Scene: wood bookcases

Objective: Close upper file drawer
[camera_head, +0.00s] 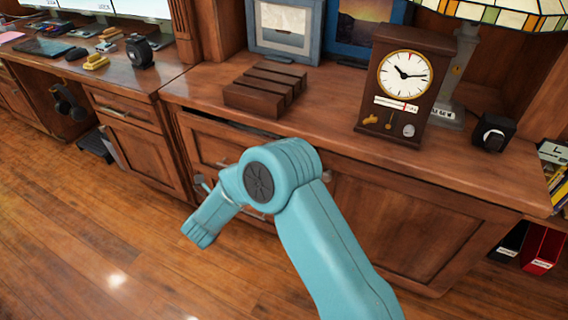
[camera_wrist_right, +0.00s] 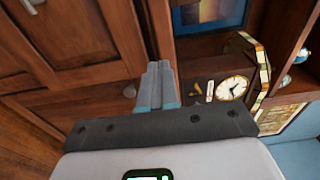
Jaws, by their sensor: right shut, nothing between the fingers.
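The upper file drawer (camera_head: 205,143) is in the wooden cabinet under the counter in the head view. A dark gap shows along its top edge, so it appears slightly open. My right arm crosses in front of the cabinet and covers much of the drawer front. My right gripper (camera_wrist_right: 157,87) shows in the right wrist view with its fingers together and nothing between them. It is close to the wood front, but I cannot tell if it touches. My left gripper is in neither view.
A clock (camera_head: 402,85), a dark slatted wooden block (camera_head: 265,90) and picture frames stand on the counter (camera_head: 330,105). A desk with small items is at the left. Binders (camera_head: 542,248) stand at the lower right. The wood floor (camera_head: 90,240) at the left front is clear.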

